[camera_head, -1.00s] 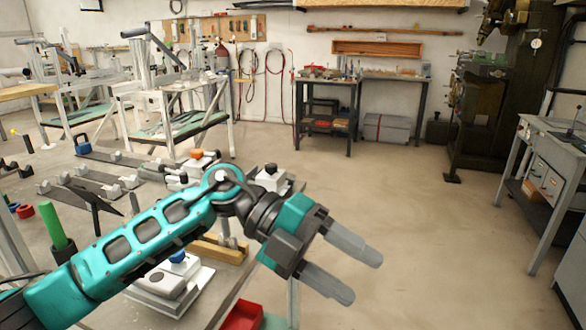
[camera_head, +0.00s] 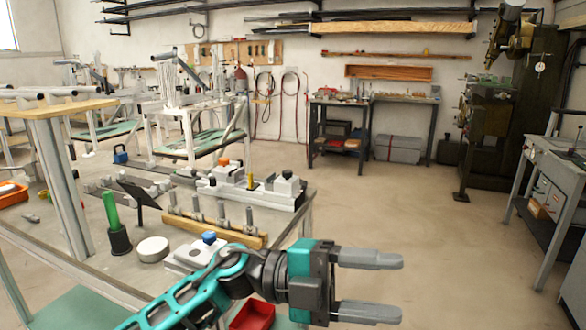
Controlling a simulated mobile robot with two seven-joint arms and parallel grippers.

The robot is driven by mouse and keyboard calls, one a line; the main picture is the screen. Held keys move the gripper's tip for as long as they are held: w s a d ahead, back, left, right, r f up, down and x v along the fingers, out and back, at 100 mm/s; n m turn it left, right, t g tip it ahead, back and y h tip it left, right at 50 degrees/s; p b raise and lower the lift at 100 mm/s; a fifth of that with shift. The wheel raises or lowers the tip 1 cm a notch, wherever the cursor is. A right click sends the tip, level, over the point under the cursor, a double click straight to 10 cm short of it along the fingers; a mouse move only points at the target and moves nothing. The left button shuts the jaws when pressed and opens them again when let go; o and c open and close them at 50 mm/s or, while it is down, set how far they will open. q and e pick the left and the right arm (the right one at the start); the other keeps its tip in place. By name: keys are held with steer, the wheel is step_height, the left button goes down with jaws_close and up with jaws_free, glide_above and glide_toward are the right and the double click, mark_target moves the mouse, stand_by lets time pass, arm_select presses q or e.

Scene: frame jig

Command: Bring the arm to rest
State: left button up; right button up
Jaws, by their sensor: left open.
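My left arm comes in from the bottom left, teal and black. Its left gripper (camera_head: 385,285) points to the right, with its two grey fingers apart and nothing between them. It is beyond the right edge of the workbench (camera_head: 95,262), in front of open floor. My right gripper does not show.
The bench holds a grey jig (camera_head: 255,190), a wooden block with upright pins (camera_head: 212,228), a green-handled tool (camera_head: 112,212) and a white round puck (camera_head: 152,249). A red bin (camera_head: 253,315) is just below my left wrist. The floor (camera_head: 420,225) to the right is clear.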

arm_select(q)
steer(key=w+a+f+n+t+y+p, duration=0.1)
steer(key=w+a+f+n+t+y, duration=0.4)
steer(key=n+t, duration=0.75)
steer(key=w+a+f+n+t+y+p, duration=0.1)
steer(key=a+f+n+t+y, duration=0.1)
steer(key=a+f+n+t, duration=1)
steer(key=s+a+f+n+g+y+p, duration=0.1)
steer(key=s+a+f+n+g+y, duration=0.6)
steer(key=s+f, duration=0.7)
steer(key=a+n+y, duration=0.2)
steer(key=a, duration=0.1)
steer(key=shift+s+a+f+p, duration=0.15)
steer(key=shift+a+f+p, duration=0.15)
steer(key=shift+a+f, duration=0.1)
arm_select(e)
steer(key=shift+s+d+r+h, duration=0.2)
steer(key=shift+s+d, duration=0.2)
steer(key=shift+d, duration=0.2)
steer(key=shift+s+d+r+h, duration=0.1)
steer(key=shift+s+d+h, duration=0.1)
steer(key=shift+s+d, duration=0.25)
arm_select(q)
steer(key=shift+g, duration=0.25)
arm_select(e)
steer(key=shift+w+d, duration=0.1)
